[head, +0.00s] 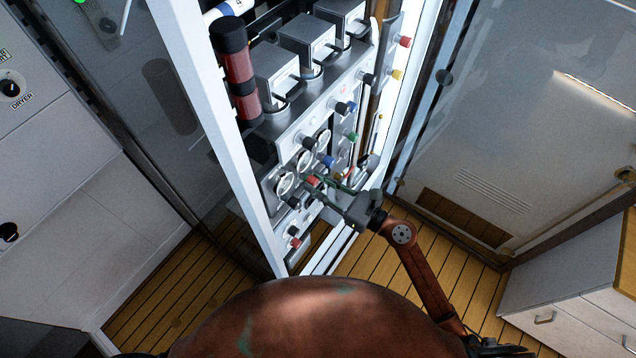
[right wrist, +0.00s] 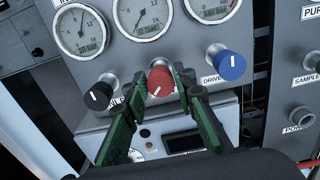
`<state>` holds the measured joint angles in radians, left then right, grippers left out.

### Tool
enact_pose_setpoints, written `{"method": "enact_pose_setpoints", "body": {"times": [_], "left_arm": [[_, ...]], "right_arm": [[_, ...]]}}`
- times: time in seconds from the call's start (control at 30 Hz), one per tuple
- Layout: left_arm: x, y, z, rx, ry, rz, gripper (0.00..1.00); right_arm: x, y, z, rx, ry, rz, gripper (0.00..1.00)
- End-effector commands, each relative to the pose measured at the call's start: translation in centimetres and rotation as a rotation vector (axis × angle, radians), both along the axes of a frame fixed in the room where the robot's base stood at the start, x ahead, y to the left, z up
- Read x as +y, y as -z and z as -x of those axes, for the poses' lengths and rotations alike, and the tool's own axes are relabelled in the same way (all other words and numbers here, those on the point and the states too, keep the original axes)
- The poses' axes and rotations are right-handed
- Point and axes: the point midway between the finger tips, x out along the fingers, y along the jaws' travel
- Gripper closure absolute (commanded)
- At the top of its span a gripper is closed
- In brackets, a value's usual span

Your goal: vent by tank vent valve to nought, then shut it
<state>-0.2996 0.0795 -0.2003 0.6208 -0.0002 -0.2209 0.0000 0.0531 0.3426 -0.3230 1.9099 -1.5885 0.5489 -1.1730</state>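A red valve knob (right wrist: 160,82) with a white pointer line sits on the grey gauge panel (right wrist: 105,72) in the right wrist view. It also shows small in the head view (head: 313,181). My right gripper (right wrist: 160,85) has its green-padded fingers on both sides of this knob, seemingly touching it. My right gripper reaches the panel from the right in the head view (head: 331,189). The fingers hide part of the labels, so I cannot read the red knob's name. Round gauges (right wrist: 81,30) sit above the knobs; their needles are too small to read surely. My left gripper is not in view.
A black knob (right wrist: 98,96) is left of the red one, and a blue knob (right wrist: 231,66) is right, by a label reading "DRIVE". A small dark display (right wrist: 183,142) is below. The white frame post (head: 215,110) stands left of the panel. Wooden floor (head: 465,262) is clear at right.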

Motion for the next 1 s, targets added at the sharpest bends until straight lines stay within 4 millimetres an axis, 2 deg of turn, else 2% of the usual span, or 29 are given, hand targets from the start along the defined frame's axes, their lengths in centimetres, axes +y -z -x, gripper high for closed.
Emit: {"method": "enact_pose_setpoints", "body": {"times": [0.33,0.67,1.0], "left_arm": [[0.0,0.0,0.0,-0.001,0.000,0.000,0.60],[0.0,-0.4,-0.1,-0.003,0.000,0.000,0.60],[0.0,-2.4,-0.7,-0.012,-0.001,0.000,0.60]], "right_arm": [[0.0,0.0,0.0,0.000,0.000,0.000,1.00],[0.0,-0.1,0.0,0.032,0.000,-0.022,1.00],[-0.1,-0.3,0.0,0.213,0.000,-0.152,1.00]]}}
